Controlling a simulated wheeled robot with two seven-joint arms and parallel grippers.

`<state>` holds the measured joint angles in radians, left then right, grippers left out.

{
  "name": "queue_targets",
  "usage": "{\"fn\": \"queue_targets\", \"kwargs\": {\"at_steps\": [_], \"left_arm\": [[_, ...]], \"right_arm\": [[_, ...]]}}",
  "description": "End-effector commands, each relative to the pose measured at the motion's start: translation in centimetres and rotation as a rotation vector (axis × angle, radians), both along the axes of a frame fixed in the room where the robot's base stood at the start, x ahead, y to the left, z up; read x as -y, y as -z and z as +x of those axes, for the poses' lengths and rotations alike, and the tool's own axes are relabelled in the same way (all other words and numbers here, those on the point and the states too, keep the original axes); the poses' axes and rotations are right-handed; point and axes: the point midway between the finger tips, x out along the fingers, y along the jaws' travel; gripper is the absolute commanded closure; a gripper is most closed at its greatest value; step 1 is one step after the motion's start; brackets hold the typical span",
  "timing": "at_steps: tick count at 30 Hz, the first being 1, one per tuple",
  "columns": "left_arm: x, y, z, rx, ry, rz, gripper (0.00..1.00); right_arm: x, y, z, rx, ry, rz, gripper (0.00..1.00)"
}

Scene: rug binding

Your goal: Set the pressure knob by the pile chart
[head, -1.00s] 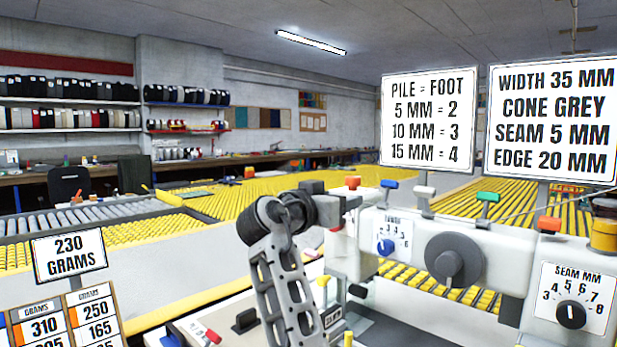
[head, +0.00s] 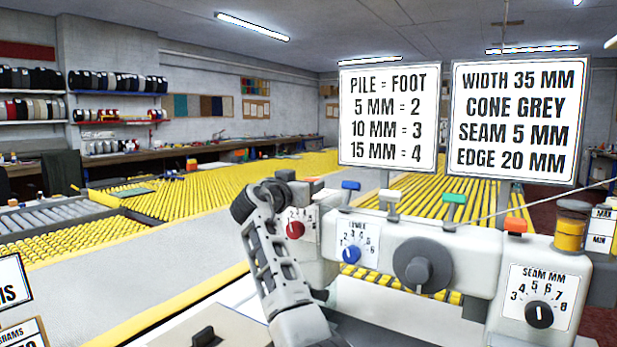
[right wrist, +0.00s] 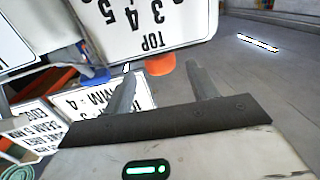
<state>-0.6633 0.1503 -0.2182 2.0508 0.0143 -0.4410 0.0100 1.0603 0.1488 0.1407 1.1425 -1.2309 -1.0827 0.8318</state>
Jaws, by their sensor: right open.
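The pile chart (head: 388,118) stands above the machine and reads 5 mm = 2, 10 mm = 3, 15 mm = 4. The machine front has a red knob (head: 295,229), a blue knob (head: 351,254) and a black knob (head: 539,314) under "SEAM MM". No label reading "pressure" is legible. One arm of mine rises in front of the machine, left of the red knob; its fingers do not show there. In the right wrist view my right gripper (right wrist: 156,80) is open and empty, below an upside-down dial plate (right wrist: 150,20) marked "TOP". My left gripper is not visible.
An order sign (head: 515,122) stands beside the chart. A large grey handwheel (head: 423,265) sits between the blue and black knobs. A yellow roller table (head: 220,205) extends behind.

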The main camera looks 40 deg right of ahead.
Motion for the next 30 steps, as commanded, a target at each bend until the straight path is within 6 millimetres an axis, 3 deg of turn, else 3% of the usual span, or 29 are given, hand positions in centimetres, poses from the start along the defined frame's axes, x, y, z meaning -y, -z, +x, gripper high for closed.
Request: {"fn": "queue_targets", "kwargs": {"at_steps": [6,17,22,30], "left_arm": [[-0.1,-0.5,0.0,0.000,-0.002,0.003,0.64],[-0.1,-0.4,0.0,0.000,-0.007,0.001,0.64],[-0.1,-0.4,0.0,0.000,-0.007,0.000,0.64],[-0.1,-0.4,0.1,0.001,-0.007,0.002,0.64]], "right_arm": [[2.5,-0.1,0.9,-0.001,0.002,0.001,0.42],[2.9,0.0,1.2,0.001,0.000,0.001,0.42],[2.9,0.0,1.2,0.000,0.000,0.001,0.84],[2.9,0.1,1.1,0.000,-0.013,0.000,0.87]]}}
